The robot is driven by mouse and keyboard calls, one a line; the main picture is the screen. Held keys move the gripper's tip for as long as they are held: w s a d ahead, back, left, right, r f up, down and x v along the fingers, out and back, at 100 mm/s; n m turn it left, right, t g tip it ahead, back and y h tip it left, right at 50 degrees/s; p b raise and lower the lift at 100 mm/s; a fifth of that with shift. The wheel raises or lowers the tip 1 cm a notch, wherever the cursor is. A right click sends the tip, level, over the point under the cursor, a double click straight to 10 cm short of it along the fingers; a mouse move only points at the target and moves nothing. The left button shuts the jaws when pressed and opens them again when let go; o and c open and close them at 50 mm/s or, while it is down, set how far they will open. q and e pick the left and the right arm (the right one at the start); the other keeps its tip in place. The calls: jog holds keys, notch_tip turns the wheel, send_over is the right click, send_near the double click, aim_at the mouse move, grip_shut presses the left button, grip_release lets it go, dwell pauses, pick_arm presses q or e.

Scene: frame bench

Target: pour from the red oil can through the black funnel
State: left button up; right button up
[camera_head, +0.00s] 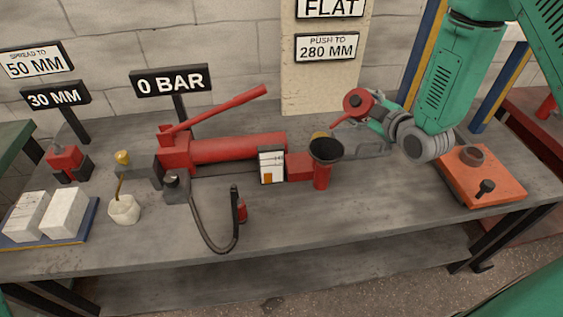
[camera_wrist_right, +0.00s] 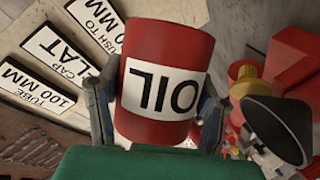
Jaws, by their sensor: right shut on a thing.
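The red oil can (camera_head: 357,101) is held in the air in my right gripper (camera_head: 378,112), above and to the right of the funnel. It looks tipped over, with its thin red spout (camera_head: 339,121) pointing left and down. In the right wrist view the can (camera_wrist_right: 165,50) sits between both fingers, its OIL label upside down. The black funnel (camera_head: 326,151) stands upright on a red part at the right end of the pump; it also shows in the wrist view (camera_wrist_right: 283,130). The spout tip seems close above the funnel; I cannot tell whether they touch. No flowing oil is visible. My left gripper is out of view.
A black hose (camera_head: 208,237) loops in front. An orange box (camera_head: 483,180) sits at the right. The bench front is mostly clear.

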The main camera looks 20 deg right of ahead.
aim_at(363, 97)
jog(key=shift+r, duration=0.15)
dwell(0.4)
jog(key=shift+a+r+n, duration=0.1)
jog(key=shift+r+n, duration=0.2)
jog(key=shift+r, duration=0.15)
jog(key=shift+r+n+t+h, duration=0.3)
jog(key=shift+r, duration=0.05)
jog(key=shift+r, duration=0.1)
jog(key=shift+s+a+r+n, duration=0.1)
jog(key=shift+a+r+n, duration=0.05)
jog(key=shift+r+n, duration=0.15)
dwell(0.4)
jog(key=shift+a+r+n+t+h, duration=0.15)
jog(key=shift+r+n+t+h, duration=0.15)
jog(key=shift+r, duration=0.1)
jog(key=shift+f, duration=0.1)
dwell(4.5)
